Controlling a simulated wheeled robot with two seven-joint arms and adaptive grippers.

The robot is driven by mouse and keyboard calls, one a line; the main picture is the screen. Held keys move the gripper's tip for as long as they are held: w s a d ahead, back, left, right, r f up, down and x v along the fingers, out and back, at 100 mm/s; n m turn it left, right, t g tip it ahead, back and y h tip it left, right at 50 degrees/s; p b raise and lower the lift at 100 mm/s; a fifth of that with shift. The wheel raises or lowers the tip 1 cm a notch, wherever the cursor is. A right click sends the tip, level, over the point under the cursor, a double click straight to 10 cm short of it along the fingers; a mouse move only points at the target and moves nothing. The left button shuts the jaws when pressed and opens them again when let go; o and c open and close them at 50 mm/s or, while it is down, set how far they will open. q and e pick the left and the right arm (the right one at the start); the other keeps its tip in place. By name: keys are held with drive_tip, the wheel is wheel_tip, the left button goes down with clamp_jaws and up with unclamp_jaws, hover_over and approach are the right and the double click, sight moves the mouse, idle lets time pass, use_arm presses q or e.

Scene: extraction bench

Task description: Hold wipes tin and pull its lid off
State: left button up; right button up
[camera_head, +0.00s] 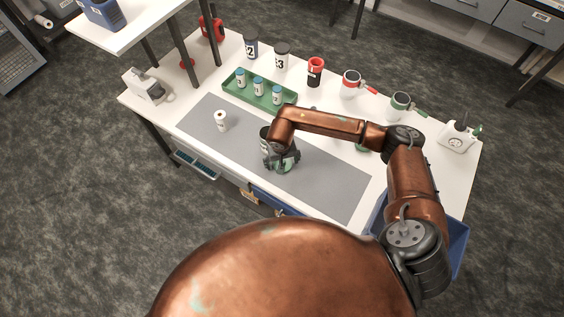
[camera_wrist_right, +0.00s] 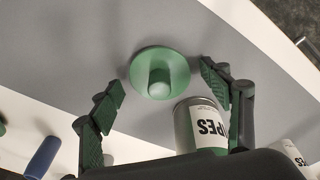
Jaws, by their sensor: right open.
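The wipes tin (camera_head: 265,133) stands on the grey mat, partly hidden behind my right gripper in the head view. Its side and "WIPES" label show in the right wrist view (camera_wrist_right: 203,126). The round green lid (camera_wrist_right: 160,73), with a knob in its middle, is apart from the tin and appears to rest on the mat, knob up. It also shows just below the gripper in the head view (camera_head: 284,168). My right gripper (camera_head: 283,161) is open above the lid, its fingers either side of it in the wrist view (camera_wrist_right: 160,80). My left gripper is out of view.
A green tray (camera_head: 238,93) with several small bottles stands behind the mat (camera_head: 335,183). A white roll-like item (camera_head: 221,120) stands on the mat's left. Tins and mugs line the back edge. A blue bin (camera_head: 458,245) is at the right. The mat's right part is clear.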

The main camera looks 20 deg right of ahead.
wheel_tip(320, 180, up, 12)
drive_tip(key=s, duration=0.1)
drive_tip(key=shift+s+a, duration=0.35)
drive_tip(key=shift+a, duration=0.1)
